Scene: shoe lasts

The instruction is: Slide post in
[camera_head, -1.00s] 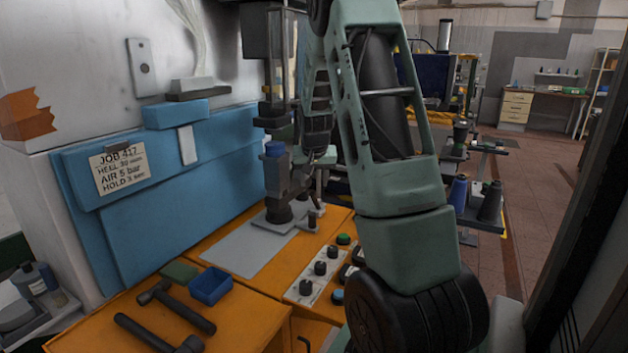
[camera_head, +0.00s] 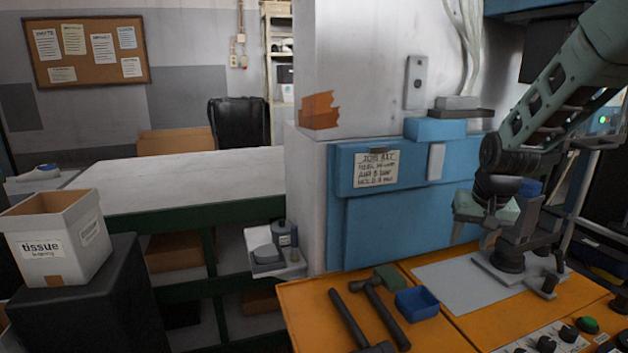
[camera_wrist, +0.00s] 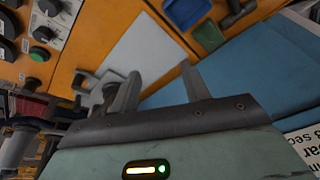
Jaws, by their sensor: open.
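My gripper (camera_head: 471,237) hangs with its fingers apart and nothing between them, just left of a dark grey post fixture (camera_head: 511,256) with a blue cap (camera_head: 530,187). The fixture stands upright on a light grey plate (camera_head: 455,283) on the orange bench. My arm covers part of it, so I cannot tell which part is the sliding post. In the wrist view my gripper's two fingers (camera_wrist: 160,90) are spread above the plate (camera_wrist: 139,55). Grey parts of the fixture (camera_wrist: 84,84) show beside the left finger.
Hammers (camera_head: 379,305), a blue tray (camera_head: 417,304) and a green block (camera_head: 390,277) lie on the bench's left part. A control panel (camera_head: 545,345) with knobs is at front right. A blue machine panel (camera_head: 400,228) rises behind. A tissue box (camera_head: 57,238) stands far left.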

